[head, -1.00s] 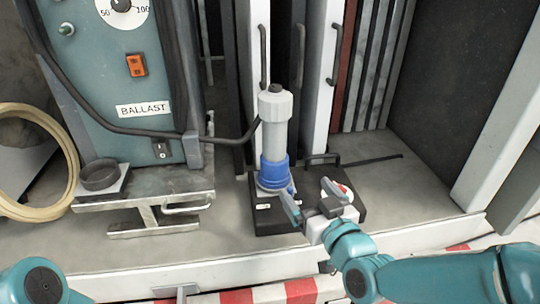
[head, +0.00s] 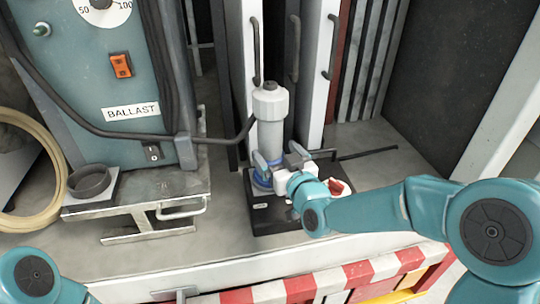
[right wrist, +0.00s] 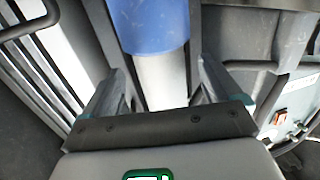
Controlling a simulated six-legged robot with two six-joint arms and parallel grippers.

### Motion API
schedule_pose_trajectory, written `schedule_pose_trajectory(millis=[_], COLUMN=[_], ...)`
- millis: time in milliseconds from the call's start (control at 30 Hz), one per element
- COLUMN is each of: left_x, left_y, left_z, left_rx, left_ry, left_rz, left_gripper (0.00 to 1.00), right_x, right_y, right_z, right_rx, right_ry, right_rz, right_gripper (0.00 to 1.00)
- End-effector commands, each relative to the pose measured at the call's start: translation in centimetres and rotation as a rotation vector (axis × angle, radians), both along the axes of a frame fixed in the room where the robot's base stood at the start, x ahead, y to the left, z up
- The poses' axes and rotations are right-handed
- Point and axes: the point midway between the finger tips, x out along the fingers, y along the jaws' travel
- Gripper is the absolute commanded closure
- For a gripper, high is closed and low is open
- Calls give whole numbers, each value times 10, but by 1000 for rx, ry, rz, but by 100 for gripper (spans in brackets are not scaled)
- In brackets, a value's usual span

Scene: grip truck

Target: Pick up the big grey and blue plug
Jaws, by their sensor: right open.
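The big grey and blue plug (head: 269,135) stands upright on a black base (head: 262,218) in the head view, its blue collar partly hidden behind my right gripper. My right gripper (head: 280,160) is open, with its fingers reaching around the lower part of the plug. In the right wrist view, the plug's blue collar (right wrist: 150,28) and grey body (right wrist: 161,80) lie between the two open fingers (right wrist: 160,90). I cannot tell whether the fingers touch it. My left gripper is not in view; only part of my left arm shows at the lower left.
A metal step (head: 140,205) with a black round cup (head: 89,182) stands to the left. White panels with black handles rise behind. A red-and-white striped edge (head: 320,285) runs in front.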

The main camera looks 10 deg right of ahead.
Motion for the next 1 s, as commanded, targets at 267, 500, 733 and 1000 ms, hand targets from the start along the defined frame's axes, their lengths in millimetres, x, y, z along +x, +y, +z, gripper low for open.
schedule_pose_trajectory(millis=[267,500,733,1000], left_x=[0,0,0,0], left_y=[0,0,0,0], left_z=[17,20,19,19], left_rx=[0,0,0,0], left_ry=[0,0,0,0], left_rz=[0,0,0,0], left_gripper=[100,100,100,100], right_x=[35,57,57,57], right_y=[9,13,13,13], right_z=[0,-4,-4,-2], right_rx=[0,0,0,1], right_ry=[2,1,0,-4], right_rz=[0,1,0,0], right_gripper=[8,8,28,88])
